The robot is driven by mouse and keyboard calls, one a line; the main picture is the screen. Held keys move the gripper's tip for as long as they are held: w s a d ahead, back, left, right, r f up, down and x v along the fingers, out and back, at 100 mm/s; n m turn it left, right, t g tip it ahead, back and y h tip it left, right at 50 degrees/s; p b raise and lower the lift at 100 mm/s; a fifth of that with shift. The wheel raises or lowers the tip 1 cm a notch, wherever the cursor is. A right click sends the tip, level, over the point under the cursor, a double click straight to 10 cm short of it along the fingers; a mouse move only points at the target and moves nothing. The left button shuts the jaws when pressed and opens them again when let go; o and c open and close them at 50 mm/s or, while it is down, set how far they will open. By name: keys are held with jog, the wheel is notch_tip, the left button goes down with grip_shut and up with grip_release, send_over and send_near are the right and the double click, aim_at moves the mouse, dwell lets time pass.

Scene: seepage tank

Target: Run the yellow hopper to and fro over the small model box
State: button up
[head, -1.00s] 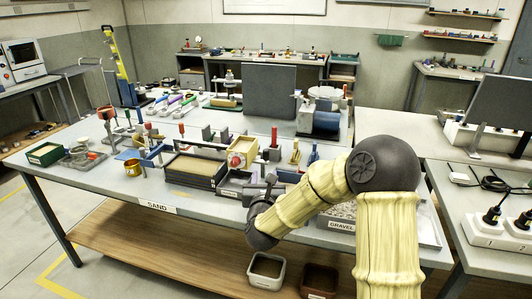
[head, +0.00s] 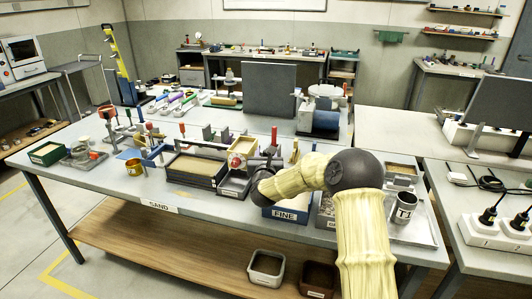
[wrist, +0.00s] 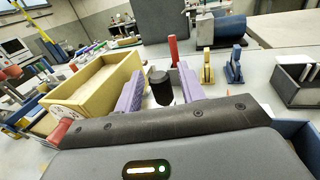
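The yellow hopper (head: 245,145) has a red knob and a pale round plate on its near face. It sits over a small dark box (head: 233,188), which I take for the small model box. In the wrist view the hopper (wrist: 100,82) is an open-topped yellow box just left of my gripper (wrist: 163,82). The two purple fingers are apart, with a short black cylinder (wrist: 160,90) showing in the gap, clear of both. Nothing is held. In the head view my own wrist hides the fingers.
A larger dark sand-filled box (head: 194,170) stands left of the hopper. A blue bin marked FINE (head: 285,213) is in front of my wrist. Upright red (wrist: 173,50), yellow (wrist: 207,66) and blue (wrist: 235,66) pieces stand beyond the fingers. A marked cup (head: 404,207) stands at right.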

jog(key=shift+w, duration=0.15)
jog(key=shift+c, duration=0.5)
grip_shut()
jog(key=shift+w, duration=0.1)
